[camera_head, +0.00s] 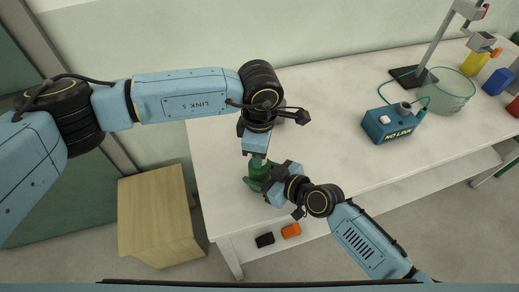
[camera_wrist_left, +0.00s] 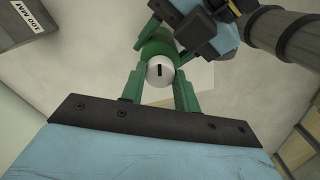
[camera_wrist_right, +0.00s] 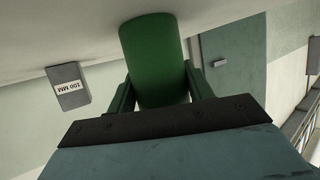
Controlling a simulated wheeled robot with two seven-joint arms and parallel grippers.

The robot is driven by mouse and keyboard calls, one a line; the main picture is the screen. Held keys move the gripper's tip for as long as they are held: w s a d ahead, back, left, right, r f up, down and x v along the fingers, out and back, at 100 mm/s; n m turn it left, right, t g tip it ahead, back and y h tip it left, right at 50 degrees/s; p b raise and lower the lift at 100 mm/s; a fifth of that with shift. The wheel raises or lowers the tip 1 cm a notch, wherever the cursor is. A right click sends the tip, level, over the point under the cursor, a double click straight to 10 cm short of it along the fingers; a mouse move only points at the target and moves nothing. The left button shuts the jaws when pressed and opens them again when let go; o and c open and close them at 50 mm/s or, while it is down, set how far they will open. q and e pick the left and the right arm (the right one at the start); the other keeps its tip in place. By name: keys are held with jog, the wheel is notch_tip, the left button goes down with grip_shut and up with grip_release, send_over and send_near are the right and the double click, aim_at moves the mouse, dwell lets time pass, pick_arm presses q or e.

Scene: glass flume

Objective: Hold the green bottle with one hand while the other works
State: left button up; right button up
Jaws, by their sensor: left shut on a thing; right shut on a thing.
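The green bottle (camera_head: 256,173) stands near the left front part of the white table (camera_head: 335,140). My right gripper (camera_head: 268,182) comes in from the lower right and is shut on the bottle's body. In the right wrist view the green bottle (camera_wrist_right: 152,55) sits between the fingers. My left gripper (camera_head: 257,157) points down from above the bottle. In the left wrist view a round white cap (camera_wrist_left: 160,70) with a dark mark is between its green fingers, on top of the bottle. The grippers hide much of the bottle in the head view.
A blue box marked NO LINK (camera_head: 389,124) stands to the right, with a glass beaker (camera_head: 451,91) and a stand (camera_head: 432,52) behind it. A grey block marked 100 MM (camera_wrist_right: 68,87) is nearby. A wooden cabinet (camera_head: 155,218) stands left of the table.

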pick_arm(q)
jog(key=n, duration=0.5)
jog(key=shift+n, duration=0.3)
jog(key=n, duration=1)
jog(key=shift+n, duration=2.6)
jog(key=o, duration=1)
notch_tip(320, 180, up, 12)
jog(key=shift+r, duration=0.1)
